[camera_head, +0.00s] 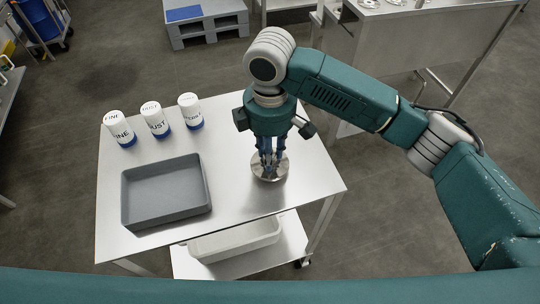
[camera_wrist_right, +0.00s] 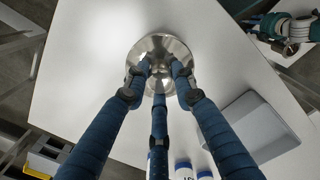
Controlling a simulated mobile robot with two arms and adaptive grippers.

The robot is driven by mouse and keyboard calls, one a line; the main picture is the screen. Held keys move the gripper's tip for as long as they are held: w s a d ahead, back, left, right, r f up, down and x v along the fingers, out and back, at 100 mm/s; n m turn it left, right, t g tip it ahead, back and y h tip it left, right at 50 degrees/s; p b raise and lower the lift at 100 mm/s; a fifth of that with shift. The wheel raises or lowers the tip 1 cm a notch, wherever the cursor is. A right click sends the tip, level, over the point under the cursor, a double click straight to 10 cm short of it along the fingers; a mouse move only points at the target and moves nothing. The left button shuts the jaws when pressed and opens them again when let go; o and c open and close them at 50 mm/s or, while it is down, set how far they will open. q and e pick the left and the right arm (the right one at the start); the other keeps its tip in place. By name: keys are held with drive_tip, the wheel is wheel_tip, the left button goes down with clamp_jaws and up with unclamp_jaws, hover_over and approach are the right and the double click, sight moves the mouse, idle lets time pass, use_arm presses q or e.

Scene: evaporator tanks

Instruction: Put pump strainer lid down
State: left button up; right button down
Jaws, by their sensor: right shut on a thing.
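The pump strainer lid (camera_head: 270,172) is a round, shiny metal disc. It is at the right part of the steel cart top (camera_head: 240,215), and I cannot tell whether it touches the surface. My right gripper (camera_head: 268,160) points straight down over it, with its fingers shut on the lid's middle. In the right wrist view the lid (camera_wrist_right: 160,60) shows beyond the three blue fingers of my right gripper (camera_wrist_right: 159,80), which meet around its centre. The fingers hide part of the lid. My left gripper is not in view.
A grey tray (camera_head: 166,213) lies on the cart's left part. Behind it stand several white and blue canisters (camera_head: 156,121). A pale bin (camera_head: 235,240) is on the lower shelf. The cart top is bare around the lid. A steel table (camera_head: 425,35) stands behind at right.

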drive_tip(key=shift+f, duration=1.15)
drive_tip(key=shift+f, duration=0.1)
drive_tip(key=c, duration=1.4)
unclamp_jaws()
drive_tip(key=shift+c, duration=0.2)
wheel_tip(320, 180, up, 11)
drive_tip(key=shift+r+b, duration=0.2)
drive_tip(key=shift+b, duration=0.65)
drive_tip(key=shift+r, duration=0.45)
